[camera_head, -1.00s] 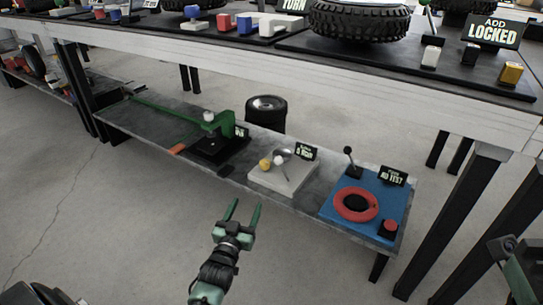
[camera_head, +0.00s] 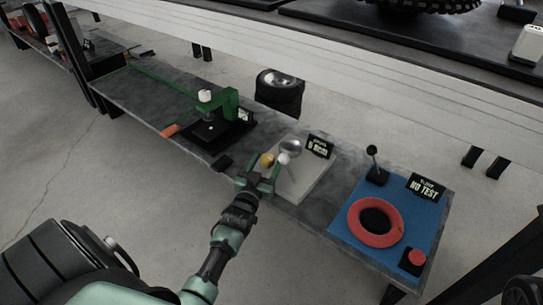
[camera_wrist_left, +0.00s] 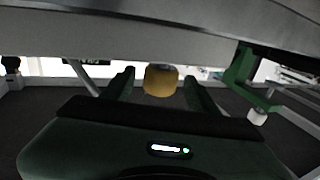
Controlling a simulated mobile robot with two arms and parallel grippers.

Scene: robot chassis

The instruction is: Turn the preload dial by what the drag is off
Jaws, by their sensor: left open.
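A pale square plate (camera_head: 308,188) stands on the low grey shelf, with a sign whose text seems to end in "Ncm". On it are a yellow knob (camera_head: 267,159), a small white ball (camera_head: 283,158) and a round silver piece (camera_head: 290,146). I cannot tell for sure which is the preload dial. My left gripper (camera_head: 262,177) is open at the plate's front left, just short of the yellow knob. In the left wrist view the yellow knob (camera_wrist_left: 161,80) shows ahead, between the spread fingers (camera_wrist_left: 160,88), with no clear contact. My right gripper is not in view.
A green press-like fixture (camera_head: 222,112) stands to the left on the shelf (camera_head: 150,98). A blue board (camera_head: 430,205) with a red ring (camera_head: 375,222), red button and black lever is to the right. The white bench edge (camera_head: 330,65) runs above. Floor in front is clear.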

